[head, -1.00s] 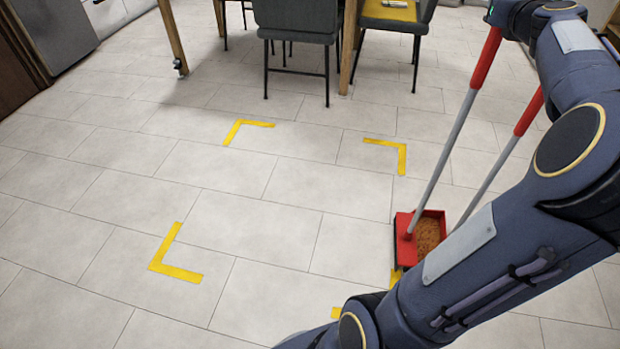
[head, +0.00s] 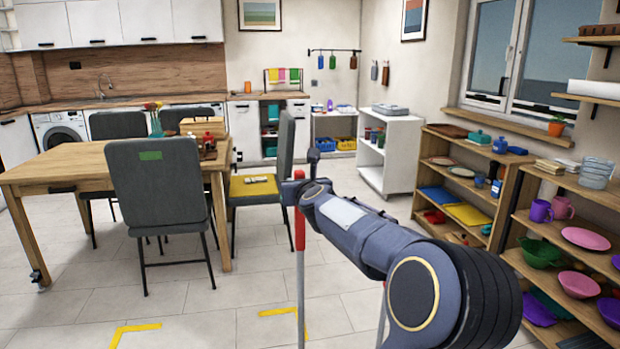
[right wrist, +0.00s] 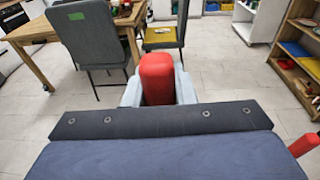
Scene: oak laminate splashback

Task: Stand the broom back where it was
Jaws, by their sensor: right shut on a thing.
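The broom has a red grip (head: 300,232) and a grey shaft that stands about upright in the head view; its lower end is below the picture. My right gripper (head: 297,188) is at the top of the grip, partly hidden by my own arm. In the right wrist view the red grip (right wrist: 157,78) sits between the two pale fingers of my right gripper (right wrist: 158,95), which is shut on it. A second red grip (right wrist: 305,144) shows at the right edge, apart from the gripper. My left gripper is not in view.
Yellow corner marks (head: 285,312) lie on the tiled floor. A grey chair (head: 160,190) and a wooden table (head: 60,165) stand left. A chair with a yellow seat (head: 255,187) is behind the broom. Loaded shelves (head: 465,185) line the right. Floor between is clear.

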